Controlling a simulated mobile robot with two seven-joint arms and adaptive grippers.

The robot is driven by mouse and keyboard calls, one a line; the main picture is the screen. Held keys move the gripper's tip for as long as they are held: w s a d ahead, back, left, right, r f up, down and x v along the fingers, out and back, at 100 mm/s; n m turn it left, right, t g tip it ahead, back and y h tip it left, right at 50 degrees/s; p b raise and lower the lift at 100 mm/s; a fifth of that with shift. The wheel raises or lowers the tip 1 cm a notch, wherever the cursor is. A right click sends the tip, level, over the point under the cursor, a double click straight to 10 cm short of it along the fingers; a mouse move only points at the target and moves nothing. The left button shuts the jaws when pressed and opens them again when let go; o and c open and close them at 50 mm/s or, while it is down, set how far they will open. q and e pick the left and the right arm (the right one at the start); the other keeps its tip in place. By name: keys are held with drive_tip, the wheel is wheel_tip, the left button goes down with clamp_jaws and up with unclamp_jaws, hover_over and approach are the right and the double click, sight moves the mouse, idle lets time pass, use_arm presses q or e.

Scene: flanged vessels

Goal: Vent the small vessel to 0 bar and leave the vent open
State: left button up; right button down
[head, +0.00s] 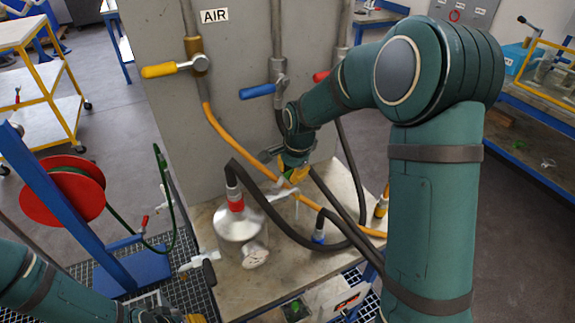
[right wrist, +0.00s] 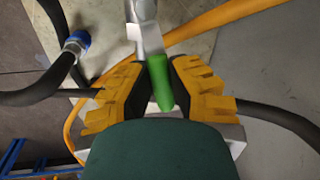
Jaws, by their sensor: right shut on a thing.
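A silver vessel (head: 238,226) with a red-banded hose on top stands on the bench left of my right gripper. I cannot tell if it is the small vessel. A round pale face (head: 255,257) on its front shows no readable value. My right gripper (head: 293,174) is shut on a green valve handle (right wrist: 160,82), which lies between its yellow and black fingers in the right wrist view. The handle joins a pale metal valve body (right wrist: 147,35). My left gripper (head: 180,317) is mostly cut off at the bottom edge, so its fingers are unclear.
A grey panel marked AIR carries a yellow-handled valve (head: 173,69) and a blue-handled valve (head: 263,89). Black hoses and an orange hose (head: 222,135) cross the bench (head: 205,215). A blue-collared hose end (head: 318,234) stands close by. A red reel (head: 75,190) is at left.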

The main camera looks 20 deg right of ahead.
drive_tip(key=shift+s+f+m+p, duration=0.2)
drive_tip(key=shift+s+m+p, duration=0.55)
drive_tip(key=shift+m, duration=0.55)
drive_tip(key=c, duration=0.9)
unclamp_jaws()
drive_tip(key=shift+o, duration=0.2)
drive_tip(key=shift+d, duration=0.1)
drive_tip(key=shift+r, duration=0.15)
drive_tip(key=shift+r, duration=0.3)
wheel_tip(320, 180, up, 11)
drive_tip(key=s, duration=0.2)
